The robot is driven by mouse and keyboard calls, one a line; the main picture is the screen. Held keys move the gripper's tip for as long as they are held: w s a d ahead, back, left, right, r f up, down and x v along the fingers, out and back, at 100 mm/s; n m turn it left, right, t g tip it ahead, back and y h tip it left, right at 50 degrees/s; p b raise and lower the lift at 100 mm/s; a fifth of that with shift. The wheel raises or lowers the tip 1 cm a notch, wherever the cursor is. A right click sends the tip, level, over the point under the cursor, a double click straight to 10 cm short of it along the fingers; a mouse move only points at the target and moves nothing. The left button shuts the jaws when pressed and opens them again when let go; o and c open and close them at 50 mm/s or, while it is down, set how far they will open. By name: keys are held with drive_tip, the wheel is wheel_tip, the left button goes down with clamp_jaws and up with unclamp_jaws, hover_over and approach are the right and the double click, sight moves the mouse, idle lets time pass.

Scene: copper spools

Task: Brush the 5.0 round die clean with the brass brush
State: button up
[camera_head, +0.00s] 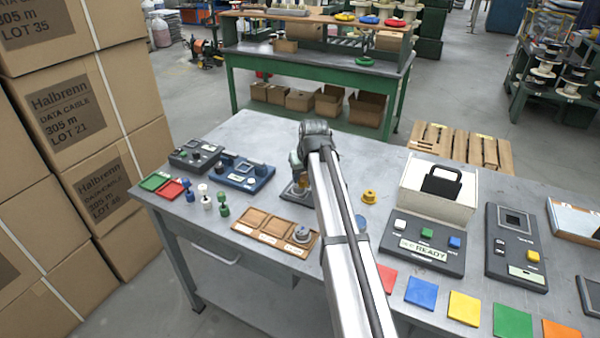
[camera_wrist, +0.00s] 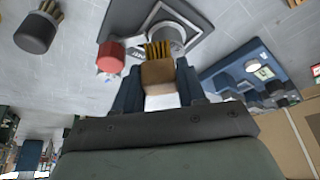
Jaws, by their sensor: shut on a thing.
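My gripper (camera_wrist: 157,88) is shut on the brass brush (camera_wrist: 158,72), a brown block with upright yellow bristles. The bristle tips are at the near edge of a round grey die (camera_wrist: 168,32), which sits in a grey fixture (camera_wrist: 195,45). Whether they touch it I cannot tell. No size marking is legible on the die. In the head view my arm hides most of the gripper, the brush and the die; the fixture (camera_head: 291,192) shows just below the wrist.
A red knob (camera_wrist: 111,55) stands beside the die. A wooden tray (camera_head: 262,232) with three compartments lies in front, a grey round piece (camera_head: 302,233) in its right one. A yellow piece (camera_head: 369,196) stands right of my arm. A blue device (camera_head: 243,176) is to the left.

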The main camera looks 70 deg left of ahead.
drive_tip(key=shift+s+a, duration=1.15)
drive_tip(key=shift+a, duration=0.1)
wheel_tip(320, 180, up, 8)
drive_tip(key=shift+d+r, duration=0.1)
